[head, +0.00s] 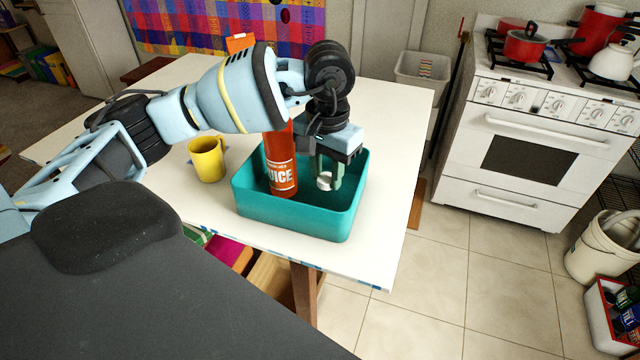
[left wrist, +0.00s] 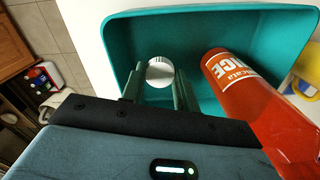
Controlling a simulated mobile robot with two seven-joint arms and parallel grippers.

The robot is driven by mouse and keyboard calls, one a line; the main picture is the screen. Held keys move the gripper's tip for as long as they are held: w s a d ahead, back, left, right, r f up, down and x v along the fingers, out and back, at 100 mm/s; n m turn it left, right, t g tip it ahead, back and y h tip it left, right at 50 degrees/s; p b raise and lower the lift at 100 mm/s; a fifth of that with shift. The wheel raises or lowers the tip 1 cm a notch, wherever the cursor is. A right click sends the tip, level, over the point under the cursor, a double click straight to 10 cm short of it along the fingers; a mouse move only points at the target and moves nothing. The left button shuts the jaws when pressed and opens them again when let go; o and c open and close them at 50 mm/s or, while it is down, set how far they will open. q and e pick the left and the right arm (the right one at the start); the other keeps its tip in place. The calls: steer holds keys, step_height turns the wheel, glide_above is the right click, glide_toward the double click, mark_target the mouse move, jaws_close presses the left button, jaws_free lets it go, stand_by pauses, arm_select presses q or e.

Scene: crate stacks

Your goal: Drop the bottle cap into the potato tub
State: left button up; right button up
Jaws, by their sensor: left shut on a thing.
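A round white-silver bottle cap (head: 324,181) is between the fingertips of my left gripper (head: 328,173). My left gripper is shut on it and points down inside the outline of a teal open tub (head: 295,216) on the white table. The left wrist view shows the cap (left wrist: 160,72) between both fingers, over the tub's floor (left wrist: 205,35). I cannot tell its exact height above that floor. A red juice bottle (head: 283,175) stands in the tub, left of the gripper. No label or potatoes show on or in the tub. My right gripper is not in view.
A yellow mug (head: 207,160) stands on the table (head: 352,274) left of the tub. The stove (head: 530,140) is at the right. A grey bin (head: 423,68) stands behind the table. A cream bucket (head: 600,245) and a crate (head: 598,318) with bottles are at far right.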

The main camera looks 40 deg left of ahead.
mark_target(326, 198)
arm_select(q)
steer(key=shift+f, duration=2.95)
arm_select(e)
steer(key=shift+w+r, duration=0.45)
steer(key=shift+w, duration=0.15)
arm_select(q)
steer(key=shift+f, duration=0.4)
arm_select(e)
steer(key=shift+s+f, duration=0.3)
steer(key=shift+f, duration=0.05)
arm_select(q)
steer(key=shift+f, duration=0.2)
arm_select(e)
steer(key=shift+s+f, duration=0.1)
arm_select(q)
steer(key=o, duration=1)
